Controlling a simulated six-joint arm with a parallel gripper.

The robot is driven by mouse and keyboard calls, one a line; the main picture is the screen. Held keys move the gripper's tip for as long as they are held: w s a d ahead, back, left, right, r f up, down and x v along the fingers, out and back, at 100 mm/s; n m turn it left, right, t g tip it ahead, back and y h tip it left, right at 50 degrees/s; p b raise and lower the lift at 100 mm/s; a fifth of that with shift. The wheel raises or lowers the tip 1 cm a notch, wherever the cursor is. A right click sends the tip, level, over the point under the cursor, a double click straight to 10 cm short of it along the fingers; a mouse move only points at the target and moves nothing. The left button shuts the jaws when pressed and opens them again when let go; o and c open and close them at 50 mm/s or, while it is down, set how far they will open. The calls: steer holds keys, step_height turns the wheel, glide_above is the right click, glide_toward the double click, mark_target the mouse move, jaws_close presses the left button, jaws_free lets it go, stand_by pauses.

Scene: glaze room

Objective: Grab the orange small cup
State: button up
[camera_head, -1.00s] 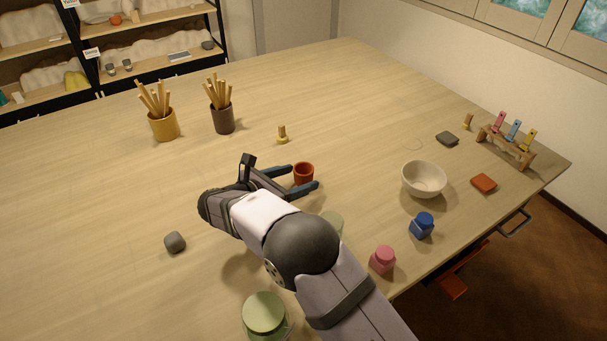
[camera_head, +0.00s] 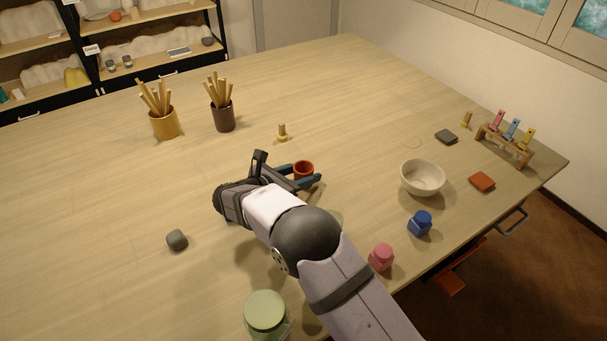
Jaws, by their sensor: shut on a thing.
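The orange small cup (camera_head: 303,168) stands upright near the middle of the table. My gripper (camera_head: 304,177) reaches it from the left, with its dark blue-grey fingers on either side of the cup, shut on it. The near finger and the arm hide the cup's lower part, so I cannot tell whether its base touches the table.
A white bowl (camera_head: 422,178), a blue jar (camera_head: 420,223) and a pink jar (camera_head: 381,257) stand to the right. A green jar (camera_head: 265,312) is in front. Two stick holders (camera_head: 165,124) (camera_head: 224,117) and a yellow brush-like piece (camera_head: 283,134) stand behind. A grey stone (camera_head: 177,240) lies left.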

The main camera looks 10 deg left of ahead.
steer(key=shift+r, duration=0.15)
step_height(320, 180, up, 18)
steer(key=b, duration=0.3)
